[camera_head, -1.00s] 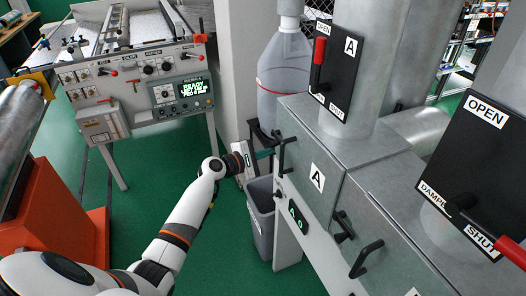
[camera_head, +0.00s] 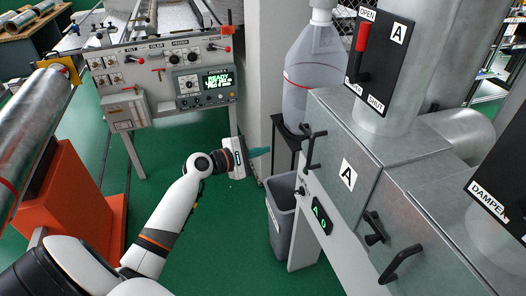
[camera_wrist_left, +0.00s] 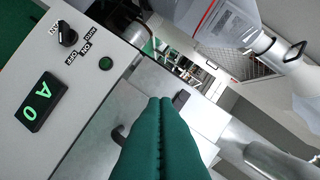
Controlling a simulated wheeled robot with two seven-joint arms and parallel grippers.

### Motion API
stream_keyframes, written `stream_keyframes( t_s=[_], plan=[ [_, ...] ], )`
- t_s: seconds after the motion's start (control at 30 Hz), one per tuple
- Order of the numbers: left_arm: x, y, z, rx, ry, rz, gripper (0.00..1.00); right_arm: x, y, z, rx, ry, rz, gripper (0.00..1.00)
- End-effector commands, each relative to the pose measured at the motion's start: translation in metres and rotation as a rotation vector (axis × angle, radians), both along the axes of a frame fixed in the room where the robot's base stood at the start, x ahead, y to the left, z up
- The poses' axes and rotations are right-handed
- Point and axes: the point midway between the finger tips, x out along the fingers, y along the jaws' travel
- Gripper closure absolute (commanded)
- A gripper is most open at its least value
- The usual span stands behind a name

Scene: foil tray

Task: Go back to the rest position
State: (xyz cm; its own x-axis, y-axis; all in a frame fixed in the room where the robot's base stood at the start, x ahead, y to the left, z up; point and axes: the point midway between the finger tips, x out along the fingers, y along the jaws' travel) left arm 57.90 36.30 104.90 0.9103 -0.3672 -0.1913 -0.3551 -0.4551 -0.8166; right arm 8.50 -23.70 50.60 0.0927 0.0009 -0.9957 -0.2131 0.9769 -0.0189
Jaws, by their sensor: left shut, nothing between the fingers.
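My left gripper (camera_head: 262,152) reaches in from the lower left in the head view, in the gap between the grey control machine and the metal cabinet marked A. Its teal fingers are shut with nothing between them. In the left wrist view the two green fingers (camera_wrist_left: 160,140) lie pressed together, pointing toward the cabinet front. The gripper touches nothing that I can see. My right gripper is not in view.
The metal cabinet (camera_head: 325,120) with black handles stands at the right. A grey bin (camera_head: 283,222) stands on the floor below it. A large clear jug (camera_head: 312,65) stands behind. The control machine (camera_head: 150,75) is at the upper left, an orange stand (camera_head: 72,190) at the left.

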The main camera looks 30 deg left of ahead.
Motion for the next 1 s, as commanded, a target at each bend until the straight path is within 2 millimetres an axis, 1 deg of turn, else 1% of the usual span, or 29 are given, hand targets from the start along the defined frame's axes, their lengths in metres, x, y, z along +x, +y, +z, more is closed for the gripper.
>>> stream_keyframes(
  t_s=[0.1, 0.3, 0.37, 0.43, 0.47, 0.57, 0.6, 0.67, 0.7, 0.77, 0.8, 0.87, 0.9, 0.97, 1.0],
  plan=[
    [0.0, 0.0, 0.0, 0.0, 0.0, 0.0, 1.0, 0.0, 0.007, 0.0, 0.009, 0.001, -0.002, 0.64],
    [0.0, 0.0, -0.002, 0.002, 0.003, 0.001, 1.0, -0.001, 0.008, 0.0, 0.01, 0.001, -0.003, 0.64],
    [0.0, 0.0, -0.011, 0.016, 0.013, 0.005, 1.0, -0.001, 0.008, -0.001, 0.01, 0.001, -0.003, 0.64],
    [-0.002, 0.001, -0.034, 0.058, 0.041, 0.014, 1.0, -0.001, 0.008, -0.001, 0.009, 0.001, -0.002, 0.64],
    [-0.003, 0.001, -0.048, 0.083, 0.058, 0.018, 1.0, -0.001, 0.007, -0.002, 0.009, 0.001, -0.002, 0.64],
    [-0.013, 0.002, -0.111, 0.216, 0.135, 0.024, 1.0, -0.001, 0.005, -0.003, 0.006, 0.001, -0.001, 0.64],
    [-0.02, 0.001, -0.141, 0.282, 0.172, 0.019, 1.0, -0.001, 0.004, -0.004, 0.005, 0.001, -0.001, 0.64],
    [-0.035, -0.001, -0.186, 0.392, 0.227, 0.001, 1.0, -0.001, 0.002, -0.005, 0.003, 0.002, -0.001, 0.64],
    [-0.047, -0.003, -0.215, 0.462, 0.263, -0.019, 1.0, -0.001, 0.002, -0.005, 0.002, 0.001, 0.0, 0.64],
    [-0.067, -0.007, -0.257, 0.572, 0.315, -0.061, 1.0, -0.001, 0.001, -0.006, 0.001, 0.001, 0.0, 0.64],
    [-0.082, -0.011, -0.283, 0.644, 0.347, -0.095, 1.0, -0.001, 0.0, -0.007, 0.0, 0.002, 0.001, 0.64],
    [-0.107, -0.017, -0.322, 0.753, 0.392, -0.158, 1.0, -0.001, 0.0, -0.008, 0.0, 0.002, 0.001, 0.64],
    [-0.126, -0.022, -0.346, 0.824, 0.42, -0.208, 1.0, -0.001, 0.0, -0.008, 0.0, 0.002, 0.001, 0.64],
    [-0.156, -0.029, -0.381, 0.93, 0.456, -0.294, 1.0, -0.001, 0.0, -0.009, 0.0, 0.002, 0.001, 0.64],
    [-0.178, -0.035, -0.403, 1.0, 0.476, -0.357, 1.0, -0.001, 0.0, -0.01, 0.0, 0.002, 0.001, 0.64]
  ],
)
